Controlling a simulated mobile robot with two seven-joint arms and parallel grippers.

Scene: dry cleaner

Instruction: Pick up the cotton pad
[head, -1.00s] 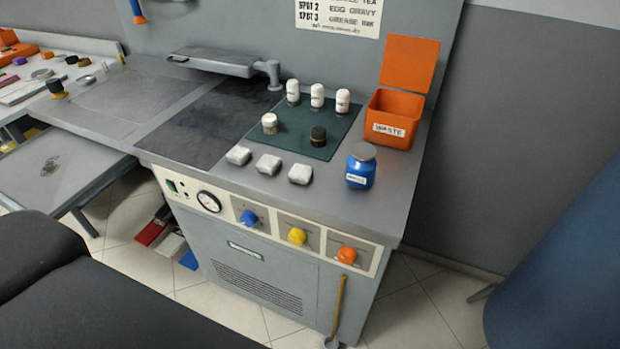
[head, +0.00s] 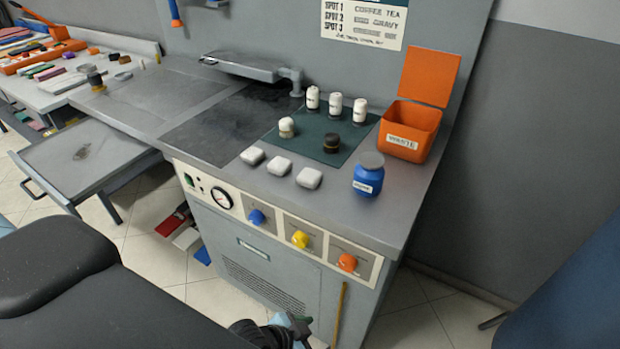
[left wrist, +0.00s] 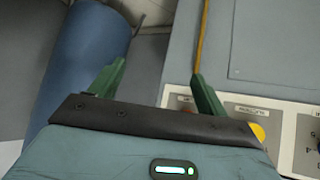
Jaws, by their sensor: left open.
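Three white, rounded cotton pads lie in a row near the front of the grey countertop in the head view: a left pad (head: 252,155), a middle pad (head: 279,165) and a right pad (head: 309,178). My left gripper (left wrist: 158,68) is open and empty in the left wrist view, its two green fingers spread apart. In the head view, part of that arm shows at the bottom edge, in front of the cabinet and below the counter, well away from the pads. The pads are not in the left wrist view. My right gripper is not in view.
Behind the pads, bottles (head: 360,110) stand on a dark green mat (head: 309,124). A blue jar (head: 369,175) stands right of the pads, and an orange waste bin (head: 409,128) behind it. Knobs (head: 300,239) and a wooden stick (head: 338,312) are on the cabinet front.

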